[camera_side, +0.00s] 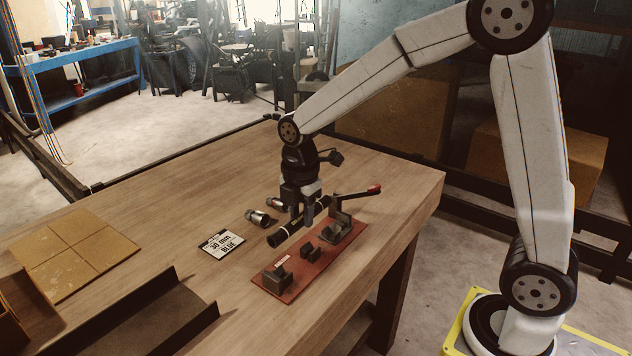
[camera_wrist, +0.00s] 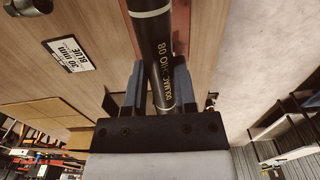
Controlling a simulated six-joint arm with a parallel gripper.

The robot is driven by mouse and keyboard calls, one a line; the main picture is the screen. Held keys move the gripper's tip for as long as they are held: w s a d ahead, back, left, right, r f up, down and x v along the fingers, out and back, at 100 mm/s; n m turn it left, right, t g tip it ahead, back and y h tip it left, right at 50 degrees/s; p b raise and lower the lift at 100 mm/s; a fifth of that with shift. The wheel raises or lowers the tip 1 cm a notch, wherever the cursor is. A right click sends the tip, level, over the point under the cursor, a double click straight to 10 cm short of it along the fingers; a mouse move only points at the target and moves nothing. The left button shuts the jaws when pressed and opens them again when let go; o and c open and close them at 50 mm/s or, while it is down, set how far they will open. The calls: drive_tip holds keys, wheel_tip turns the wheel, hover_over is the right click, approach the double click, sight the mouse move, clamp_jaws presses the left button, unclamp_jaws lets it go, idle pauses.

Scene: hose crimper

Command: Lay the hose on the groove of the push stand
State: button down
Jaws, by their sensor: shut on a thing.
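The black hose (camera_side: 279,237) is between the fingers of my gripper (camera_side: 299,214), which is shut on it. In the wrist view the hose (camera_wrist: 155,50), with white bands and yellowish print, runs lengthwise between the two dark fingers of my gripper (camera_wrist: 155,95). The push stand (camera_side: 312,263) has a red base plate with several grey blocks and a lever with a red grip at its far end. The hose looks held above and to the left of the stand's blocks, roughly along its length. Whether it touches any block cannot be told.
A label card (camera_side: 221,244) reading "30 mm BLUE" lies nearer the front. A tan tiled panel (camera_side: 70,250) and a dark channel (camera_side: 150,320) are at the left. The stand is close to the table's right edge.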

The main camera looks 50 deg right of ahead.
drive_tip(key=shift+f, duration=3.75)
drive_tip(key=shift+f, duration=0.55)
idle(0.4)
drive_tip(key=shift+c, duration=1.7)
unclamp_jaws()
drive_tip(key=shift+r, duration=0.15)
drive_tip(key=shift+r, duration=3.9)
